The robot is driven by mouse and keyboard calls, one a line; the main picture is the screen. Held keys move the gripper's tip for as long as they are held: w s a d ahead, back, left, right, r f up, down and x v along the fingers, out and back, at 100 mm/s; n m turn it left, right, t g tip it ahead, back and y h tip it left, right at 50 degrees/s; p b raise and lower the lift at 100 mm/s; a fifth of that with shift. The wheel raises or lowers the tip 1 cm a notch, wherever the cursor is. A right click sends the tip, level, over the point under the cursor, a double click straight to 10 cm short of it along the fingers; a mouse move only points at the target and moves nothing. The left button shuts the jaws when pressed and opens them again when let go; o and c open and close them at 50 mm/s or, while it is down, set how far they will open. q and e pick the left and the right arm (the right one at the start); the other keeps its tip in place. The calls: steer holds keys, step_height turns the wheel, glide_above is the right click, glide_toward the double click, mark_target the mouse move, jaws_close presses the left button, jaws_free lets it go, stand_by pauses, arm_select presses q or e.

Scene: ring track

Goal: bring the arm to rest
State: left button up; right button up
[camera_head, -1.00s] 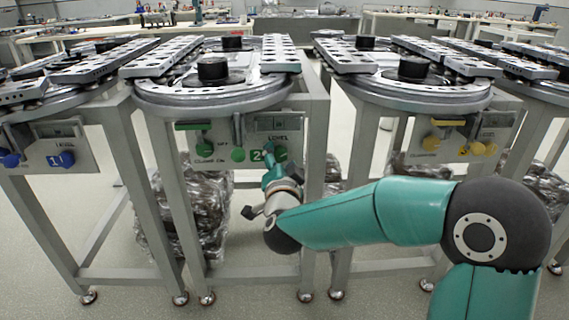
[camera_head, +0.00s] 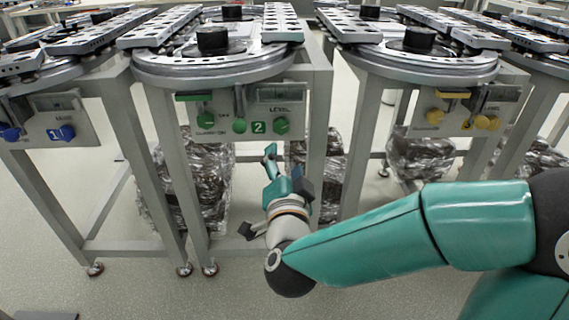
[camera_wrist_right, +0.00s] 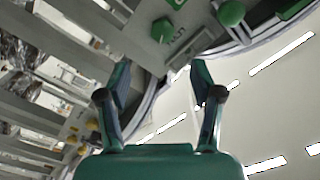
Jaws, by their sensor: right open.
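My right arm comes in from the right in the head view, its teal forearm reaching toward the middle. My right gripper (camera_head: 271,160) is in front of and below the panel of the station marked 2, apart from its green knobs. In the right wrist view the gripper (camera_wrist_right: 160,80) shows two fingers spread apart with nothing between them. The green knob (camera_head: 281,126) is just above the gripper in the head view, and a green knob (camera_wrist_right: 162,31) also shows beyond the fingers in the wrist view. My left gripper is not in view.
Ring track stations stand in a row. The green-knob panel (camera_head: 262,112) is nearest the gripper; a blue-knob panel (camera_head: 48,118) is left and a yellow-knob panel (camera_head: 466,108) right. Metal legs (camera_head: 318,150) and wrapped bundles (camera_head: 205,180) stand below. The floor in front is free.

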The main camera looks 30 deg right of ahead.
stand_by(0.4)
step_height(320, 180, down, 12)
steer(key=w+d+f+n+g, duration=0.1)
steer(key=w+d+n+g, duration=0.1)
steer(key=s+a+f+n+g+y, duration=0.2)
steer(key=a+f+n+y, duration=0.1)
steer(key=f, duration=0.9)
steer(key=s+a+f+n+g+y, duration=0.1)
steer(key=a+f+n+g+y, duration=0.2)
steer(key=f, duration=0.8)
steer(key=s+a+f+n+g+y, duration=0.35)
steer(key=s+a+f, duration=0.25)
steer(key=s, duration=0.2)
steer(key=s+a+f+n+g+y, duration=0.2)
steer(key=s+a+f+g+y, duration=0.25)
steer(key=s+a, duration=0.3)
step_height(320, 180, up, 36)
steer(key=d+p, duration=0.1)
steer(key=p, duration=3.5)
steer(key=shift+s+p, duration=0.3)
steer(key=shift+s, duration=0.05)
steer(key=shift+f, duration=0.15)
